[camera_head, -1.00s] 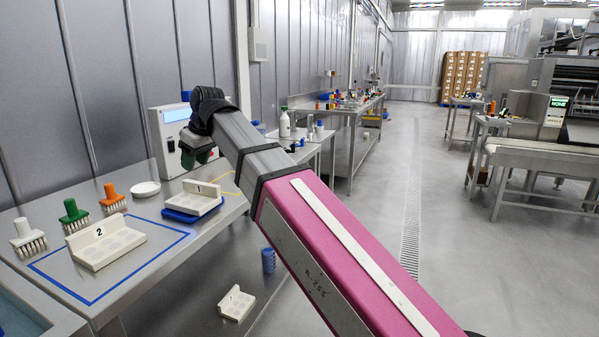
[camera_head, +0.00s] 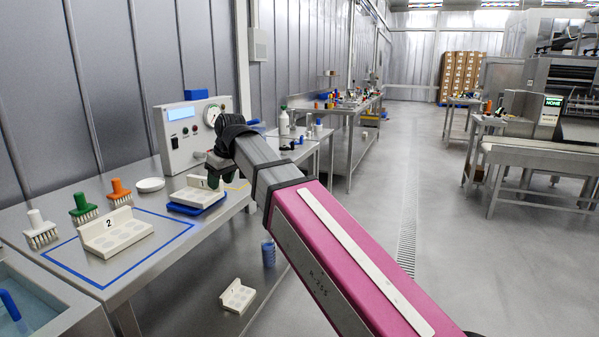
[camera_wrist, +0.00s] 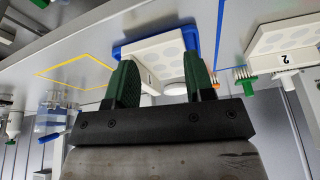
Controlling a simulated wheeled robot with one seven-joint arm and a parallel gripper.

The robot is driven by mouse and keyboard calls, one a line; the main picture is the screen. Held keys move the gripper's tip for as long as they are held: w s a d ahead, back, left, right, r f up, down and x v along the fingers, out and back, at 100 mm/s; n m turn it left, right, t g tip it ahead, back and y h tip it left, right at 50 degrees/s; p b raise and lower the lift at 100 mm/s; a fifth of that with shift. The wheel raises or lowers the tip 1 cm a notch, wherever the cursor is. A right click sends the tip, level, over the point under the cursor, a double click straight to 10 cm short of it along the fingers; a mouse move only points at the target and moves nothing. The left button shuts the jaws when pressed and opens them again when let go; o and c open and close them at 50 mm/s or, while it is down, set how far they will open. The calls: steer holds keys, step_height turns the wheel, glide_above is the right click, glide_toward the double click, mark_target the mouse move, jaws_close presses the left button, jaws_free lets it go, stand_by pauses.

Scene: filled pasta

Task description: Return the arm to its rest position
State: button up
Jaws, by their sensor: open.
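My gripper (camera_head: 214,172) hangs at the end of my pink and grey arm, in front of the control box and over the far end of the steel table (camera_head: 165,262). In the wrist view its two green fingers (camera_wrist: 162,80) are spread apart with nothing held between them. The white mold marked 1 (camera_head: 197,190) on its blue base (camera_head: 196,208) lies just beyond the fingers, and the fingers partly hide it. It also shows in the wrist view (camera_wrist: 160,58). I cannot tell the exact gap between them.
A white mold marked 2 (camera_head: 117,232) stands inside a blue outline, beside white (camera_head: 40,230), green (camera_head: 83,208) and orange (camera_head: 119,192) brushes. A control box (camera_head: 188,133) stands behind. Another mold (camera_head: 238,296) and a blue cylinder (camera_head: 268,253) are below.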

steer(key=w+d+f+m+h, duration=0.1)
steer(key=w+d+f+m, duration=0.15)
steer(key=d+f, duration=0.85)
steer(key=w+d+f+m+h, duration=0.1)
steer(key=w+d+f+m, duration=0.15)
steer(key=d+f, duration=0.85)
steer(key=s+d+f+m+g, duration=0.1)
steer(key=s+d+f+m, duration=0.2)
steer(key=d+f, duration=0.6)
steer(key=s+d+f+m+h, duration=0.1)
steer(key=s+d+f+m, duration=0.2)
steer(key=s+d+f, duration=0.3)
steer(key=d+f, duration=0.4)
steer(key=d, duration=0.1)
steer(key=shift+d+m+g+h, duration=0.3)
steer(key=shift+d+g, duration=0.05)
steer(key=shift+g, duration=0.05)
